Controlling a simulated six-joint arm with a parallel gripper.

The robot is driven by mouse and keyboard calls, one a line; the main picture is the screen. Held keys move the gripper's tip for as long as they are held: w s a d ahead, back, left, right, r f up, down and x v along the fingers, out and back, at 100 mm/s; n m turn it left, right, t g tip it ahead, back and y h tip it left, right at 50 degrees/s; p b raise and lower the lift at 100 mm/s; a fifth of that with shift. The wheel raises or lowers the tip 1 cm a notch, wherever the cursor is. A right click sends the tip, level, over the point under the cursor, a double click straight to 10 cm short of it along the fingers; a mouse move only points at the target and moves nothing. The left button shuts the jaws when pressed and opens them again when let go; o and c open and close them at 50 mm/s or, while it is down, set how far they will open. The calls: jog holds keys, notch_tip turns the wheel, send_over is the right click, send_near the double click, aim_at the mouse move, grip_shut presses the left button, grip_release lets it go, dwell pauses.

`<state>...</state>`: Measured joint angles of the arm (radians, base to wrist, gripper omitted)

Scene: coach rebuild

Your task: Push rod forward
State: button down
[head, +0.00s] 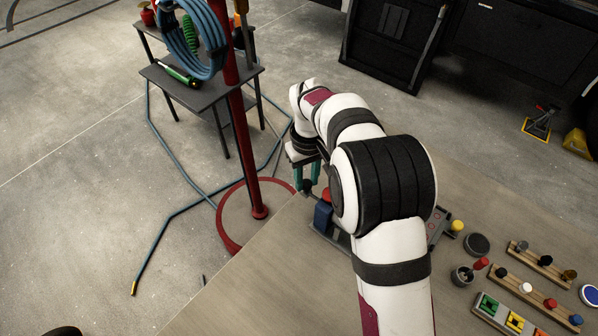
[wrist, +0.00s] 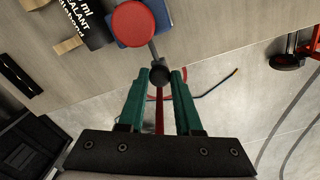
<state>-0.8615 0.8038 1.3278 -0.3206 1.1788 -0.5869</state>
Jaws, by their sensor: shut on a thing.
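A thin grey rod (wrist: 153,50) shows in the wrist view, ending in a dark round knob (wrist: 160,76). My gripper (wrist: 160,74) has its teal fingers closed on either side of this knob. A round red cap (wrist: 135,23) is near the rod's other visible end, in front of a blue block (wrist: 160,20). In the head view my gripper (head: 311,180) is at the left edge of the wooden table, beside the blue block (head: 322,214). My arm hides much of the device there.
A black tube lettered "SEALANT" (wrist: 92,22) lies near the blue block. On the table (head: 250,290) are a yellow knob (head: 457,226), pegged wooden strips (head: 520,290) and a coloured block tray (head: 503,314). A red pole (head: 240,120) stands just left of the table edge.

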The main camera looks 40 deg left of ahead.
jog(key=c, duration=0.6)
grip_release()
jog(key=shift+d, duration=0.15)
notch_tip(320, 180, up, 16)
jog(key=shift+f, duration=0.1)
jog(key=s+d+r+m, duration=0.2)
jog(key=d+m, duration=0.2)
jog(key=d, duration=0.7)
jog(key=s+d+r+m, duration=0.15)
jog(key=d+m, duration=0.35)
jog(key=d, duration=0.6)
jog(key=s+d+f+m, duration=0.2)
jog(key=s+d+m, duration=0.1)
jog(key=s+d, duration=0.1)
jog(key=s+d+f+m+y, duration=0.1)
jog(key=s+d+f+m, duration=0.2)
jog(key=s, duration=0.3)
jog(key=s+d+f+m, duration=0.2)
jog(key=s+d+m, duration=0.1)
jog(key=s+d, duration=0.1)
jog(key=shift+s+d+f+y, duration=0.1)
jog(key=shift+s+d+y, duration=0.1)
jog(key=shift+s, duration=0.25)
jog(key=shift+s+d+f+y, duration=0.1)
jog(key=shift+s+y, duration=0.1)
jog(key=shift+s, duration=0.2)
